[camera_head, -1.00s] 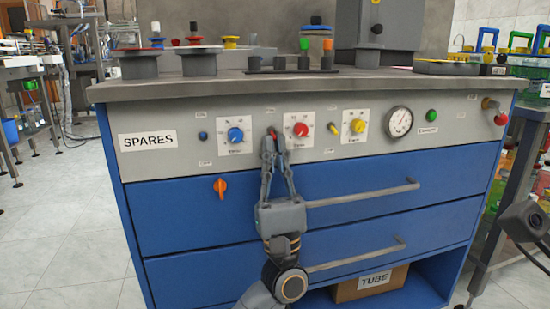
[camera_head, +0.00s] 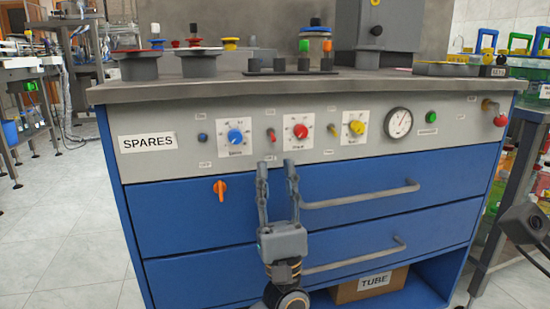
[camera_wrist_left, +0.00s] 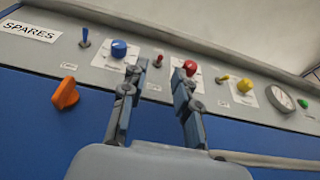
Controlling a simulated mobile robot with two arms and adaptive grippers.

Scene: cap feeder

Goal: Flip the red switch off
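The red switch (camera_head: 271,135) is a small toggle on the grey panel, between the blue knob (camera_head: 235,136) and the red knob (camera_head: 300,131). It also shows in the left wrist view (camera_wrist_left: 158,60), seen between and just beyond my fingers. Its lever is too small to tell surely which way it points. My left gripper (camera_head: 276,166) is open and empty, with its fingers spread below the switch, in front of the upper blue drawer and apart from the switch.
A blue switch (camera_head: 202,137) and a yellow switch (camera_head: 333,130) flank the row, with a yellow knob (camera_head: 357,127) and gauge (camera_head: 399,122) further right. An orange handle (camera_head: 220,189) and drawer bars (camera_head: 362,196) stick out below. The floor at left is clear.

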